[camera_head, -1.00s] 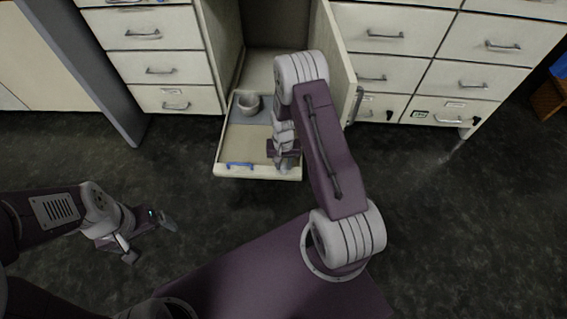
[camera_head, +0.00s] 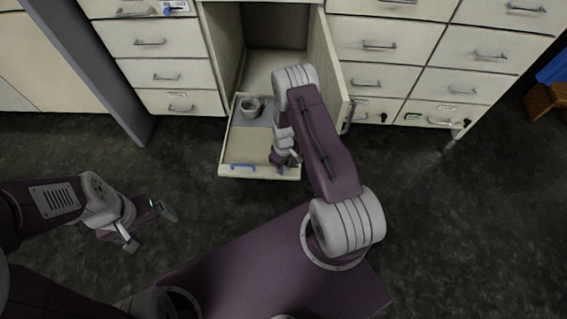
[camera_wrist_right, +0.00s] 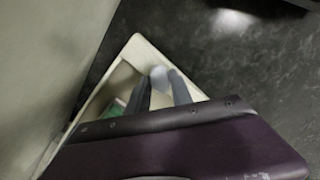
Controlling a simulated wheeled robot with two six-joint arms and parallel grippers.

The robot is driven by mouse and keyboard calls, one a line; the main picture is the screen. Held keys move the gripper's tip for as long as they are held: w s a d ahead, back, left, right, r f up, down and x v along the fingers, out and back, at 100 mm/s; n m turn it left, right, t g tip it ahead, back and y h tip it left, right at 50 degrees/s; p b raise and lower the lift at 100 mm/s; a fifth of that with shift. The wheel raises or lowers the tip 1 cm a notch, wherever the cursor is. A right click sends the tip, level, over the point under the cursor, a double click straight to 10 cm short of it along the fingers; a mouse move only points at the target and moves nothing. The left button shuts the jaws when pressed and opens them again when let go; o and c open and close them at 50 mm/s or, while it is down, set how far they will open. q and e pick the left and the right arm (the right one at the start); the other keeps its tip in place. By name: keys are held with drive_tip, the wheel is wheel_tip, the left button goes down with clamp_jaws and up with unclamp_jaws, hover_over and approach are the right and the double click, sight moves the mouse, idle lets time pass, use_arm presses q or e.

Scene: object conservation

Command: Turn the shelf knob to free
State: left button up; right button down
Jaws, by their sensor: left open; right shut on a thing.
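The pulled-out shelf (camera_head: 245,137) sits low in the open cabinet, with a pale front rim. My right gripper (camera_head: 288,167) is over its front right corner. In the right wrist view, its fingers (camera_wrist_right: 160,88) are shut on a small pale grey rounded piece, which looks like the shelf knob (camera_wrist_right: 158,74), at the shelf's corner. The knob's turn position cannot be read, and my arm and gripper hide much of that corner in the head view. My left gripper (camera_head: 150,228) is open and empty, above the floor at the left.
A grey cup (camera_head: 251,108) stands at the shelf's back left. A blue handle-like piece (camera_head: 243,167) is at the front left rim. The open cabinet door (camera_head: 328,75) stands close to the right of my right arm. Drawers flank the cabinet. The floor in front is clear.

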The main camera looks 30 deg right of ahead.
drive_tip(key=n+p, duration=0.1)
drive_tip(key=n, duration=0.2)
drive_tip(key=shift+r, duration=0.1)
drive_tip(key=shift+n+p, duration=0.75)
drive_tip(key=shift+n, duration=1.15)
drive_tip(key=c, duration=1.1)
unclamp_jaws()
drive_tip(key=shift+c, duration=0.2)
wheel_tip(320, 180, up, 9)
drive_tip(key=p, duration=0.5)
